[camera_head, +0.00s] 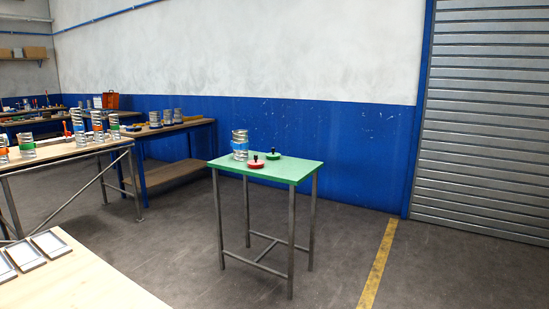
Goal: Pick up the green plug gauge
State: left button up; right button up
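The green plug gauge (273,156) is a small flat disc with a dark upright knob. It sits on the small green-topped table (290,173) in the middle of the camera_head view. A red plug gauge (256,164) with a similar dark knob sits just in front of it and to its left. A spiral metal duct piece (240,145) with a blue band stands upright behind and left of the red gauge. Neither of my grippers is in view.
A long workbench (70,152) at left holds several duct pieces with green and orange bands. A wooden table (95,285) with metal-framed trays (50,243) fills the lower left. A blue-framed bench (170,128) stands behind. Floor around the green table's front and right is clear.

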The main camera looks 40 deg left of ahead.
aim_at(273, 156)
jog(key=u, duration=1.35)
jog(key=i+l, duration=0.1)
jog(key=l, duration=0.2)
jog(key=i+l+z, duration=0.15)
jog(key=l, duration=0.4)
jog(key=i+l+z, duration=0.2)
jog(key=i+l, duration=0.15)
jog(key=i+l+z, duration=0.25)
jog(key=i, duration=0.2)
jog(key=i+l+z, duration=0.2)
jog(key=i, duration=0.2)
